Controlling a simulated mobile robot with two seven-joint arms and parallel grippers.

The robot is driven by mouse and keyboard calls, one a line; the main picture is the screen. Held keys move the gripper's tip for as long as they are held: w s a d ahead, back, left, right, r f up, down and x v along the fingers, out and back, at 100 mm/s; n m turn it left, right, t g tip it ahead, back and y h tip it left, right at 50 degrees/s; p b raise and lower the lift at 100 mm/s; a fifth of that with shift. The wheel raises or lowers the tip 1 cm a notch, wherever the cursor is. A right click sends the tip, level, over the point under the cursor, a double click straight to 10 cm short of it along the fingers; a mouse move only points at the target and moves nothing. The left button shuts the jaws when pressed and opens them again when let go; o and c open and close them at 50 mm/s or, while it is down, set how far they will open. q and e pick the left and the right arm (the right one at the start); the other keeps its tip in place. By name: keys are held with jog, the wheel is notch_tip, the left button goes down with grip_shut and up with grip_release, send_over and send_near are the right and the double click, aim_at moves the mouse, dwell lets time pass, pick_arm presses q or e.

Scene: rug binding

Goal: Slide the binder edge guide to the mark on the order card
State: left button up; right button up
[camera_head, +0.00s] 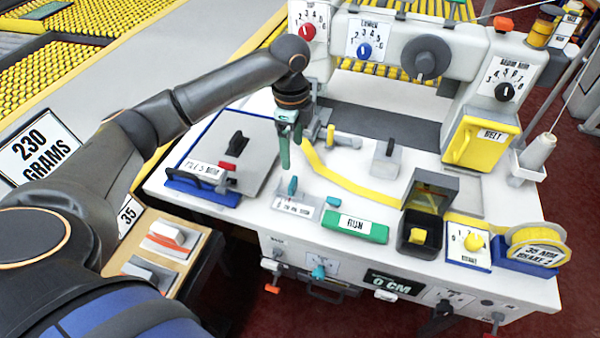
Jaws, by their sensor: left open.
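A small plate with a printed scale (296,207) lies on the white binder table, and a teal upright handle (292,186) stands at its back edge. This looks like the edge guide; the scale figures are too small to read surely. My left gripper (290,150) points down above the table, behind the teal handle and apart from it. Its teal fingers are open and hold nothing visible. I cannot tell which card is the order card; a card reading "PILE 5 MM" (203,169) stands at the left. My right gripper is not in view.
Yellow binding tape (345,182) runs right of my left gripper. A green RUN bar (355,227), a black bin (421,232) and a tape roll (537,246) sit along the front. A grey block (386,160) stands behind. Dials line the machine head (450,95).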

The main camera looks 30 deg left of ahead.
aim_at(292, 181)
pick_arm(q)
notch_tip(292, 181, down, 12)
jog(key=shift+s+f, duration=0.15)
dwell(0.3)
grip_shut()
dwell(0.6)
dwell(0.4)
